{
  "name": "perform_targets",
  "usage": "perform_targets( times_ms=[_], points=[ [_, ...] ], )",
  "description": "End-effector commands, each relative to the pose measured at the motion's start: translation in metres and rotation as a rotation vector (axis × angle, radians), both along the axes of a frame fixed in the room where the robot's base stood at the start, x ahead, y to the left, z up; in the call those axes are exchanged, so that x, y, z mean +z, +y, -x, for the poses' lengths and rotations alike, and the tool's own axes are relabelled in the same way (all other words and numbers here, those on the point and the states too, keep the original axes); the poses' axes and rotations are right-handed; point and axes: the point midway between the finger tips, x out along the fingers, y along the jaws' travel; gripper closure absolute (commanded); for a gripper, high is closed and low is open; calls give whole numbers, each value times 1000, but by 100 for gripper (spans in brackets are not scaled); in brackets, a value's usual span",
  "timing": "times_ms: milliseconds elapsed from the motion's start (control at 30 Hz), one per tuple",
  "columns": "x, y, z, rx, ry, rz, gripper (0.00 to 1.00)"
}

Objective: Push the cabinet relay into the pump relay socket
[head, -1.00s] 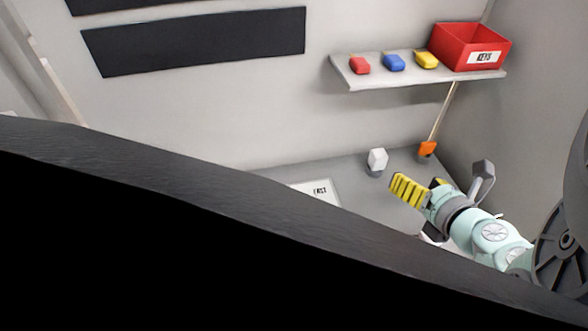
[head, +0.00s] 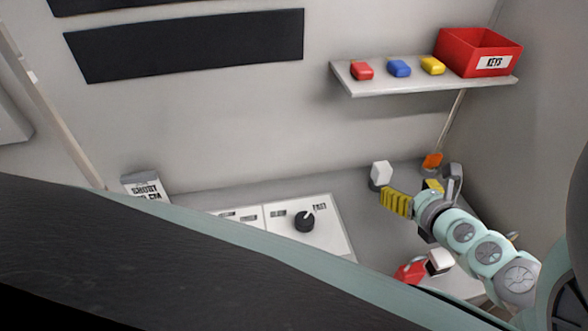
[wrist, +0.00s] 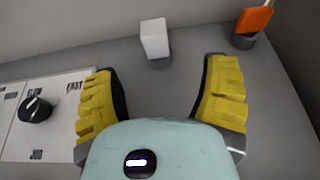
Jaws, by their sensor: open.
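No label shows which piece is the cabinet relay or which base is the pump relay socket. My gripper (head: 408,189) is open and empty, its yellow fingers spread. In the wrist view my gripper (wrist: 162,68) has the white block beyond the gap between its fingertips, apart from both.
A white panel (head: 335,232) with a black knob (head: 304,221) lies left of my gripper. A red object (head: 409,271) and a whitish block (head: 440,262) are below my arm. A shelf (head: 345,78) holds coloured pieces and a red KEYS box (head: 470,55).

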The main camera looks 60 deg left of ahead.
Motion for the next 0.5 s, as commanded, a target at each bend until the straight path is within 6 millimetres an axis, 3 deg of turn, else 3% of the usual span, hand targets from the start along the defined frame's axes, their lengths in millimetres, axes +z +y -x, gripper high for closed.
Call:
perform_targets(
  times_ms=[500],
  points=[
    [-16, 39, -13, 7, -3, 0, 27]
  ],
)
